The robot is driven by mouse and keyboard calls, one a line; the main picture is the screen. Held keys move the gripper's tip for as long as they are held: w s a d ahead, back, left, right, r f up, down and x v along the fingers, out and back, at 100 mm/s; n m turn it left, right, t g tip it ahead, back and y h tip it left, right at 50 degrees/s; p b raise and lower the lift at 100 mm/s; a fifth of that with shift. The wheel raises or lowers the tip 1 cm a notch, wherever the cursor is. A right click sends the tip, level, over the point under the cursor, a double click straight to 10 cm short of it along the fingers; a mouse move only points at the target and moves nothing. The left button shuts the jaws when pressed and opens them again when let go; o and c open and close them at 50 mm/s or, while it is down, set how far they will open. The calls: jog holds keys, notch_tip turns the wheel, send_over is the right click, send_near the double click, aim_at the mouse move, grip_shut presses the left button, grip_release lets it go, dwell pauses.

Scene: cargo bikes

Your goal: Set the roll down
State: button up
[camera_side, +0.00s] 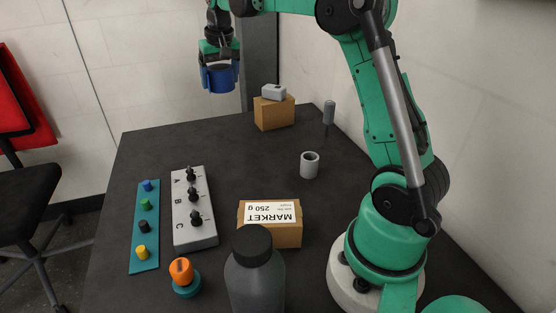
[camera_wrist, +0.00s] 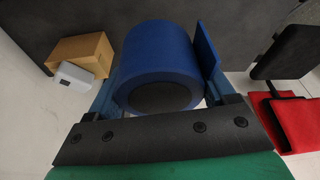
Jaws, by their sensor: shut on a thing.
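The blue roll (camera_side: 221,78) is held in my gripper (camera_side: 219,76), high above and beyond the far edge of the dark table (camera_side: 228,135) in the side view. In the wrist view the roll (camera_wrist: 157,55) fills the space between the two blue fingers, its dark round end facing the camera. My gripper is shut on it. The roll touches nothing else that I can see.
On the table are a cardboard box (camera_side: 274,114) with a grey block on it (camera_side: 273,92), a grey cup (camera_side: 309,165), a labelled MARKET box (camera_side: 270,236), a dark bottle (camera_side: 254,275), a switch panel (camera_side: 194,222) and a teal peg strip (camera_side: 144,230). The table's far left is clear.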

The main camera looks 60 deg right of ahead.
jog(key=shift+s+d+r, duration=0.1)
jog(key=shift+d+r, duration=0.05)
jog(key=shift+r, duration=0.3)
jog(key=shift+s+d+r, duration=0.1)
jog(key=shift+r, duration=0.3)
jog(key=s+d+m, duration=0.1)
jog(key=s+d, duration=0.3)
jog(key=m, duration=0.4)
send_over(306, 145)
jog(key=shift+g+h, duration=0.4)
jog(key=f, duration=1.5)
jog(key=shift+s+a, duration=0.25)
jog(key=shift+a, duration=0.15)
jog(key=shift+f, duration=2.25)
jog(key=o, duration=1.3)
jog(key=shift+f, duration=0.15)
